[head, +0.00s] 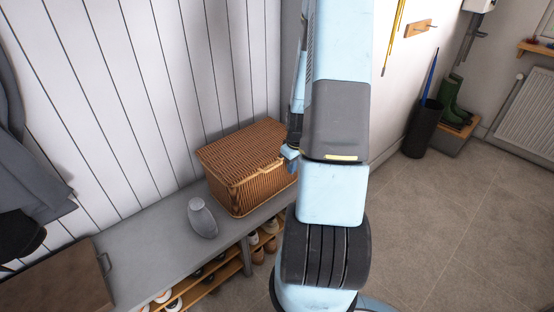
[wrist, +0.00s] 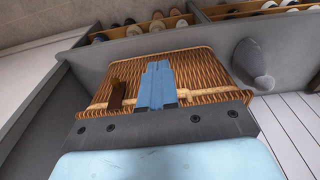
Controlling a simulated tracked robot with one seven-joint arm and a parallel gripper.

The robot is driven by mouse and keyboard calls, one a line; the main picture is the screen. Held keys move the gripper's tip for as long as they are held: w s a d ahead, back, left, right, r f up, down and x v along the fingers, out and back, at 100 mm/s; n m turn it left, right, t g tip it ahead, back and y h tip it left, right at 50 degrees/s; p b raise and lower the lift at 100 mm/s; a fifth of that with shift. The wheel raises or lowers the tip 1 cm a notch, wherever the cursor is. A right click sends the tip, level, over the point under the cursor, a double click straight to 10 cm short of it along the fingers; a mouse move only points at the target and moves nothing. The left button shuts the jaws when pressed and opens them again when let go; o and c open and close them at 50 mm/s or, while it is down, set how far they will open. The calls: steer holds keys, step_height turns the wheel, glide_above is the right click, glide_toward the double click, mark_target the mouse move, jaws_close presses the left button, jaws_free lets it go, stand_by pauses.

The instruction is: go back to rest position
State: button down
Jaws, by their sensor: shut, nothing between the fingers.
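My gripper (wrist: 157,68) shows in the wrist view with its two blue fingers together and nothing between them. It is over the wicker basket (wrist: 205,68), whose lid is closed; whether the fingers touch it I cannot tell. In the head view the basket (head: 243,160) stands on the grey bench against the panelled wall. There only a small blue part of my gripper (head: 289,152) shows at the basket's right end; my arm hides the rest.
A grey rounded object (head: 202,217) stands on the bench (head: 150,245) left of the basket. Shoes (head: 170,300) fill the wooden racks below. A dark bin (head: 423,128) and green boots (head: 455,100) stand at the back right. The tiled floor (head: 450,220) on the right is clear.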

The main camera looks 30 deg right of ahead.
steer(key=shift+s, duration=0.1)
steer(key=shift+r, duration=0.15)
steer(key=a+r+t+h, duration=0.1)
steer(key=a+r, duration=0.4)
steer(key=r, duration=0.6)
steer(key=a+r+t, duration=0.1)
steer(key=a+r, duration=0.4)
steer(key=r, duration=0.6)
steer(key=s+a+r+m+t, duration=0.1)
steer(key=s+a+r, duration=0.4)
steer(key=s+r, duration=0.2)
steer(key=s+a+r+t, duration=0.1)
steer(key=s+a+r, duration=0.5)
steer(key=r, duration=0.3)
steer(key=shift+s+a+r+m+y, duration=0.3)
steer(key=shift+s+r+m+y, duration=0.1)
steer(key=shift+s, duration=0.35)
